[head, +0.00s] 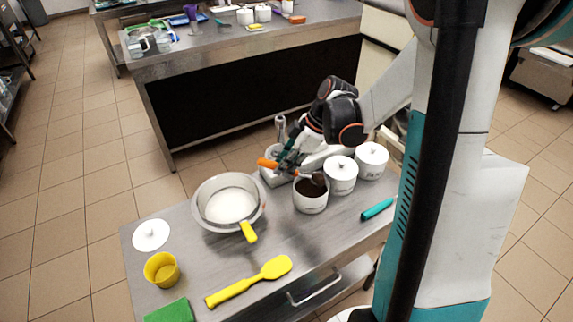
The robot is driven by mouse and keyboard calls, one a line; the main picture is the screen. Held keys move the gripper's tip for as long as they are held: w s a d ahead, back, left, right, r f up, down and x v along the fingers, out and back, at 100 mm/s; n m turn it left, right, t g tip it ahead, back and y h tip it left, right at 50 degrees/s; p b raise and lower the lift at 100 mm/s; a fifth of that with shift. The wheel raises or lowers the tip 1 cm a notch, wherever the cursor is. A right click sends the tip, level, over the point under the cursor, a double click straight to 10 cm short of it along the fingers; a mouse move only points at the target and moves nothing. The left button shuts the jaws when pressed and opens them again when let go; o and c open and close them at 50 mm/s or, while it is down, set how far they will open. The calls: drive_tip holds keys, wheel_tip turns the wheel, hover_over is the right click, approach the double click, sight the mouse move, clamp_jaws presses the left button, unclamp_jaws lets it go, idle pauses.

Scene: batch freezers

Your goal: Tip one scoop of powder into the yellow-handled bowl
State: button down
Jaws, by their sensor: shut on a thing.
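The yellow-handled bowl (261,208) is a wide metal bowl with pale contents, on the steel table; its yellow handle points toward the front. My gripper (287,160) is shut on the orange-handled scoop (267,163), to the right of and behind the bowl. The scoop's dark end (319,180) is at the mouth of an open white canister (311,205) holding dark brown powder. I cannot tell whether the scoop carries powder or touches it. My gripper's fingers are small and partly hidden by the arm.
Two lidded white canisters (341,180) stand right of the open one. A loose white lid (150,235), yellow cup (162,272), green sponge (168,312) and yellow spatula (248,283) lie left and front. A teal-handled tool (378,208) lies at right. Table space between bowl and spatula is clear.

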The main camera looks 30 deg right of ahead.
sight(273, 163)
drive_tip(key=shift+a+r+p, duration=0.15)
drive_tip(key=shift+r+p, duration=0.6)
drive_tip(key=shift+r, duration=0.45)
drive_tip(key=shift+w+a+r+g+h+p, duration=0.1)
drive_tip(key=shift+w+a+g+h+p, duration=0.2)
drive_tip(key=shift+a+h, duration=0.2)
drive_tip(key=shift+w+a+g+h+p, duration=0.15)
drive_tip(key=shift+a+g+h+p, duration=0.2)
drive_tip(key=shift+h, duration=0.15)
drive_tip(key=shift+w+a+g+h, duration=0.25)
drive_tip(key=shift+a+h, duration=0.1)
drive_tip(key=shift+h, duration=0.45)
